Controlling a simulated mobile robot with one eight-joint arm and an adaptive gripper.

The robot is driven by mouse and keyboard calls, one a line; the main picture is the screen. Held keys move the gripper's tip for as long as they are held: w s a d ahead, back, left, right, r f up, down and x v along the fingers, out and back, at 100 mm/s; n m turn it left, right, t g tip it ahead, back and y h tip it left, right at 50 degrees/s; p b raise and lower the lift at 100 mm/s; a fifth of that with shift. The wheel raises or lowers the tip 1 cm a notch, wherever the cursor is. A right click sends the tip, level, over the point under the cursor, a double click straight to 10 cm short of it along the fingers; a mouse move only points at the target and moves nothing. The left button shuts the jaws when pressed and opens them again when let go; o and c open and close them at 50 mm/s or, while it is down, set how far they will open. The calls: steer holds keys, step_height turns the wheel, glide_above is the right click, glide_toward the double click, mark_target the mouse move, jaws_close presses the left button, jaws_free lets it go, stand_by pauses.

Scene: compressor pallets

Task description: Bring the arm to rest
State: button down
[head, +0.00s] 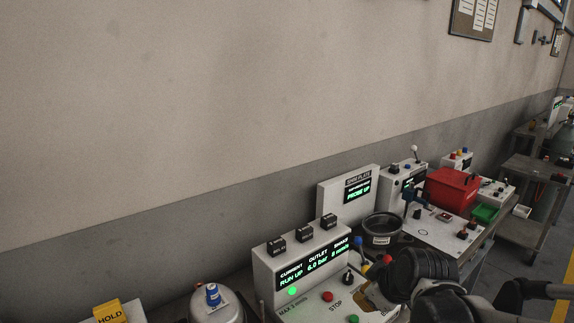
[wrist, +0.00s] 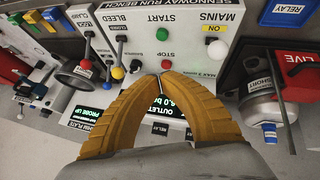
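My gripper (wrist: 161,74) has two curved yellow fingers in the wrist view. Their tips come together with nothing seen between them, over the white run bench panel (wrist: 190,45). A red STOP button (wrist: 167,64) shows just beyond the tips; I cannot tell whether they touch it. In the head view my dark arm reaches in from the lower right, and the gripper (head: 372,298) is partly hidden at the panel's right edge. The panel's display (head: 312,268) reads RUN UP and 6.0 bar, with a green light (head: 292,291) lit below it.
A vessel with a blue cap (head: 212,295) and a yellow HOLD block (head: 108,313) stand left of the bench. To the right are a dark round pot (head: 382,238), a PROBE UP display (head: 357,190) and a red box (head: 452,190). A bare wall (head: 200,100) rises behind.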

steer(key=s+r+m, duration=0.2)
steer(key=s+m, duration=0.2)
steer(key=s, duration=0.3)
steer(key=s+r+m+h, duration=0.1)
steer(key=s+m, duration=0.3)
steer(key=s, duration=0.4)
steer(key=shift+s+d+r+m, duration=0.25)
steer(key=shift+r+m, duration=0.05)
steer(key=shift+r, duration=0.5)
stand_by(0.5)
